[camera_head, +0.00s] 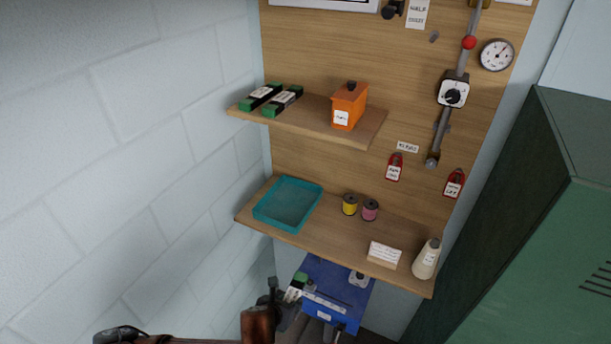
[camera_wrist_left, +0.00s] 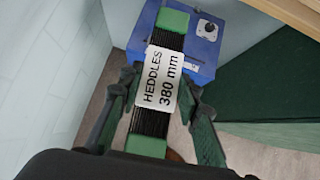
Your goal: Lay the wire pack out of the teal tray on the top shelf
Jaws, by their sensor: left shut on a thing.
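The wire pack (camera_wrist_left: 160,85), black strands with green ends and a white label reading "HEDDLES 380 mm", is between the fingers of my left gripper (camera_wrist_left: 158,115). In the head view the pack (camera_head: 296,287) is partly hidden, and my left gripper (camera_head: 285,302) holds it below the lower shelf, in front of the blue box. The teal tray (camera_head: 264,211) on the lower shelf is empty. The top shelf (camera_head: 312,119) carries two similar green-ended packs (camera_head: 270,97) at its left. My right gripper is not in view.
An orange box (camera_head: 348,106) stands on the top shelf, with bare wood between it and the packs. Yellow and pink spools (camera_head: 370,210), a white block (camera_head: 384,254) and a cone (camera_head: 426,260) stand on the lower shelf (camera_head: 330,238). The blue box (camera_head: 336,283) is below.

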